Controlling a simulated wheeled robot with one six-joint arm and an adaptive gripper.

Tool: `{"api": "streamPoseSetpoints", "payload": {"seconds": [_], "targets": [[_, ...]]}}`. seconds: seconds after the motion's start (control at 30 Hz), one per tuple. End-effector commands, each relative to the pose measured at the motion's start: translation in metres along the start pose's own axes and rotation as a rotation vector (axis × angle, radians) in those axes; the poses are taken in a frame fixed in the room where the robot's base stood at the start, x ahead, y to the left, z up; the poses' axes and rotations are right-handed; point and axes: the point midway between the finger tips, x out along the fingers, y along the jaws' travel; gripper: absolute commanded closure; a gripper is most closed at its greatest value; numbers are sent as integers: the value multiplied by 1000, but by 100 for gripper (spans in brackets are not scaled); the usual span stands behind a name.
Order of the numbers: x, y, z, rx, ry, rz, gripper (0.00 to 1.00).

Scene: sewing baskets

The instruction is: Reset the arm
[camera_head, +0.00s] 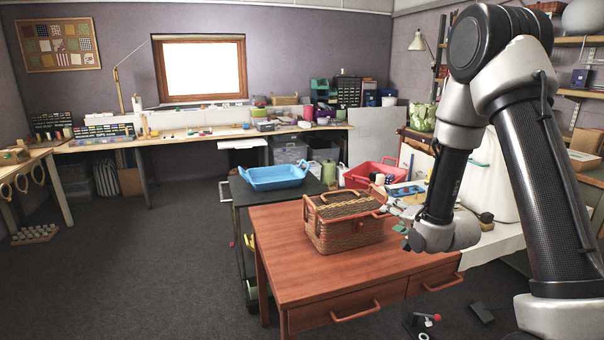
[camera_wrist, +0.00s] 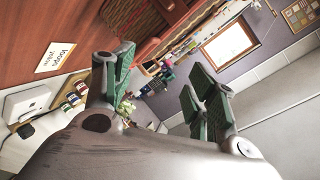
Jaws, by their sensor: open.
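My gripper (camera_head: 393,213) hangs at the right of the wooden table, just right of the wicker basket (camera_head: 344,228), and is partly hidden behind my wrist. In the wrist view my gripper (camera_wrist: 160,78) has its green-padded fingers spread wide with nothing between them. My arm is bent, with its forearm pointing down. The basket sits upright on the reddish wooden table (camera_head: 290,285), with its lid down. Part of its woven side also shows at the top of the wrist view (camera_wrist: 128,14). The gripper and basket look apart.
A blue tray (camera_head: 274,178) stands on a dark cart behind the table. A red bin (camera_head: 371,172) is behind the basket. A white container (camera_head: 490,185) stands at the right, near my arm. A long workbench (camera_head: 200,133) lines the back wall.

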Motion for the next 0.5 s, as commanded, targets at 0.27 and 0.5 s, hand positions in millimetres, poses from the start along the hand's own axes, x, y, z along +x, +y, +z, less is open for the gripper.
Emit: {"api": "streamPoseSetpoints", "payload": {"seconds": [0.27, 0.5], "targets": [[-92, -39, -56, -328, -81, 278, 43], [-216, -52, -63, -542, -257, 472, 43]]}}
